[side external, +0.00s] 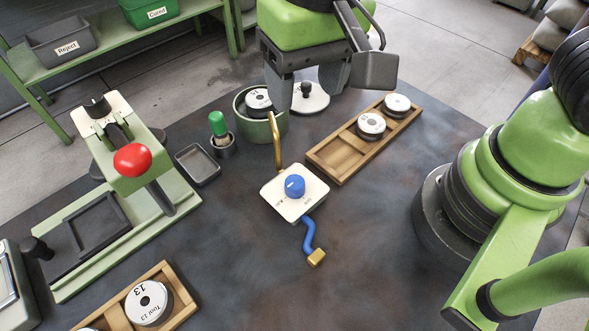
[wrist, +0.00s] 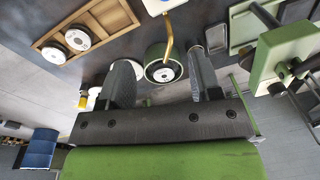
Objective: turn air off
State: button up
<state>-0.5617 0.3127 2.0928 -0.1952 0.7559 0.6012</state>
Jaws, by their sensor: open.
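The air valve is a white plate (side external: 282,203) with a round blue knob (side external: 295,186) on top, in the middle of the dark table. A small white mark shows on the knob; the plate's lettering is too small to read. A bent brass pipe (side external: 275,140) leaves its far side and a blue hose (side external: 308,234) its near side. My gripper (side external: 307,92) is open and empty, beyond the valve and well apart from the knob. In the wrist view, the gripper (wrist: 163,82) has both fingers apart; only the plate's edge (wrist: 158,5) shows there, and the knob is out of frame.
A green round pot (side external: 281,128) with a white disc stands by my fingers. A wooden tray (side external: 335,158) with white discs lies right of it. A green press (side external: 120,175) with a red knob (side external: 132,160) stands left.

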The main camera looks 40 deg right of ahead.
jog(key=h, duration=0.1)
send_over(295, 182)
notch_tip(295, 182, down, 5)
jog(key=shift+g, duration=0.5)
notch_tip(295, 182, down, 10)
jog(key=shift+f, duration=0.15)
jog(key=c, duration=0.9)
jog(key=shift+c, duration=0.2)
